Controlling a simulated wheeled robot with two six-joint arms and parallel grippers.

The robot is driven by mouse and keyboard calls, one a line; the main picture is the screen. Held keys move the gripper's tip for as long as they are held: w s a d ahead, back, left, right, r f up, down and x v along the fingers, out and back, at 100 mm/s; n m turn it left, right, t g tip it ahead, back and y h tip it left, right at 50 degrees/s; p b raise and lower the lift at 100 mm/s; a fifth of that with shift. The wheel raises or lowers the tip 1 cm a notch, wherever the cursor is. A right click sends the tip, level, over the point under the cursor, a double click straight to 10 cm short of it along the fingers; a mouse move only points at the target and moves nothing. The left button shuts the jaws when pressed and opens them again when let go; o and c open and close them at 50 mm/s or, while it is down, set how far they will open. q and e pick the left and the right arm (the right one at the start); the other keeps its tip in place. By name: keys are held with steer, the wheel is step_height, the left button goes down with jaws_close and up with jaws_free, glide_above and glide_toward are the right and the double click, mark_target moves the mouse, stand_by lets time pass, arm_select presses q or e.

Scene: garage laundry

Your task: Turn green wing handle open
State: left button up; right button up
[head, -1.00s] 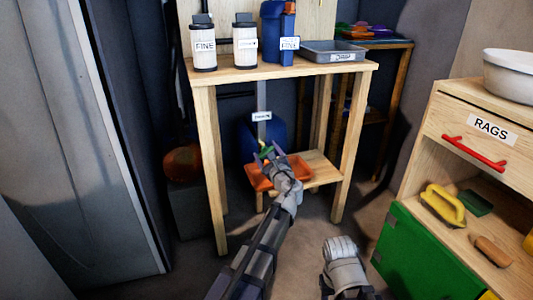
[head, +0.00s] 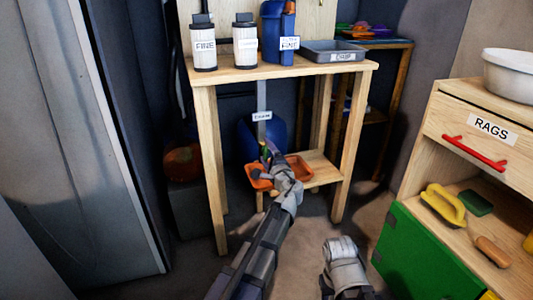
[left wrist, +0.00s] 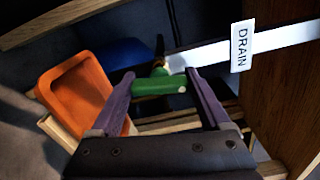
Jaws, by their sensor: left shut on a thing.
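The green wing handle (left wrist: 158,86) lies between the two fingers of my left gripper (left wrist: 160,80) in the left wrist view, with a finger at each end. It sits at a small brassy fitting in front of the blue tank (left wrist: 120,52). In the head view the handle (head: 264,149) is small, partly hidden by my left gripper (head: 267,155), and looks close to upright. A white DRAIN label (left wrist: 241,46) is on a pale strip beside it. My right gripper does not show; a grey link of mine is at the bottom of the head view.
An orange tray (head: 259,184) sits on the low shelf (head: 322,172) under the handle. The wooden table legs (head: 350,150) stand close on both sides. Filters and a grey tray (head: 331,51) stand on top. A RAGS cabinet (head: 480,130) is at right.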

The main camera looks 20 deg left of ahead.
arm_select(q)
steer(key=shift+n, duration=1)
steer(key=o, duration=1.2)
steer(key=v, duration=0.7)
steer(key=shift+s+d, duration=0.2)
steer(key=shift+s, duration=0.15)
